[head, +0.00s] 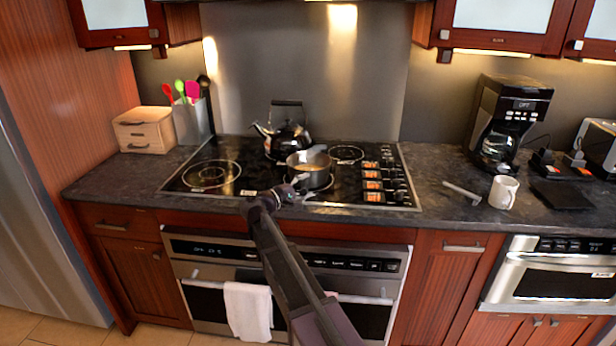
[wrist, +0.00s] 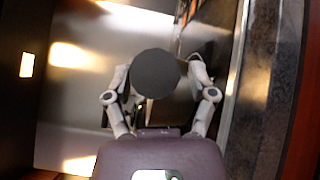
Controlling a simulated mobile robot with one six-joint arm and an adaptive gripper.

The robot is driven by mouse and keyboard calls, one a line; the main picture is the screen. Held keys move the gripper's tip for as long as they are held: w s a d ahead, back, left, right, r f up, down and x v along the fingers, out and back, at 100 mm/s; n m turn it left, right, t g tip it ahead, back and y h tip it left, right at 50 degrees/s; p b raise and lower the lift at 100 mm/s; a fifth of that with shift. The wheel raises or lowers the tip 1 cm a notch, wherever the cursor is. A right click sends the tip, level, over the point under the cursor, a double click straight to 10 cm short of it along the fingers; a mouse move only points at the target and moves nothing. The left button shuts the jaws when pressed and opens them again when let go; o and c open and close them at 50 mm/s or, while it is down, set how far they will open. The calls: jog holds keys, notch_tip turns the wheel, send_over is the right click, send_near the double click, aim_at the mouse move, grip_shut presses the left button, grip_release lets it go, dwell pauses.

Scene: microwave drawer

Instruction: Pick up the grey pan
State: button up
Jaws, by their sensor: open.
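The grey pan (head: 312,181) sits upright on the front middle part of the black cooktop, with a warm yellowish tone inside it. My gripper (head: 287,194) is just in front of the pan, low over the cooktop's front edge, and hides part of it. In the wrist view my gripper (wrist: 157,88) is open, with one finger on each side of a dark grey round shape (wrist: 155,72). This shape may be the end of the pan's handle; I cannot tell for sure. I cannot tell whether the fingers touch it.
A shiny kettle (head: 285,135) stands behind the pan, close to it. A white mug (head: 503,192) and a coffee maker (head: 505,120) stand further right. A utensil holder (head: 192,122) and a wooden box (head: 144,130) stand at left.

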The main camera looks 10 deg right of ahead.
dwell(0.4)
grip_shut()
jog(key=shift+r+p, duration=0.25)
jog(key=shift+p, duration=0.05)
notch_tip(320, 180, up, 3)
jog(key=p, duration=0.3)
jog(key=shift+r, duration=0.1)
jog(key=s+d+r+p, duration=0.1)
jog(key=s+d, duration=0.1)
jog(key=s, duration=1.4)
jog(key=shift+r, duration=0.2)
jog(key=shift+w, duration=0.1)
